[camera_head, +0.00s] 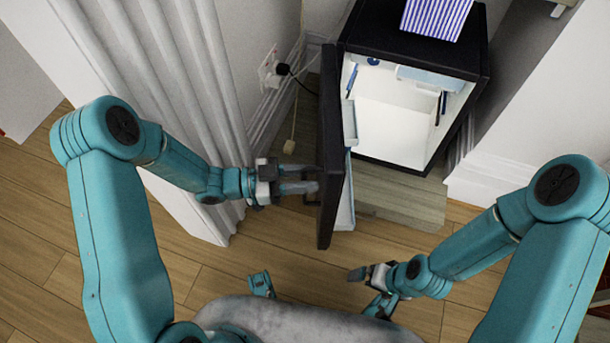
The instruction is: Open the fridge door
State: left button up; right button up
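The small black fridge (408,50) stands at the back, in the upper right of the head view. Its door (330,150) is swung wide open toward me, hinged on the left, and the white lit interior (398,112) shows. My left gripper (300,179) is at the outer left face of the door, close to its front edge. Its two grey fingers are a little apart and point at the door; nothing shows between them. Whether the tips touch the door is unclear. My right gripper (358,273) is low, right of the door and apart from it; its finger gap is not clear.
A purple-and-white striped box (436,18) sits on top of the fridge. A white fluted column (182,105) stands left of the door. A wall socket with a black plug (275,70) is behind it. A white wall (550,110) is to the right. Wooden floor (260,255) is clear in front.

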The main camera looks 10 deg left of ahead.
pick_arm(q)
notch_tip(320, 180, up, 20)
jog(key=p, duration=0.7)
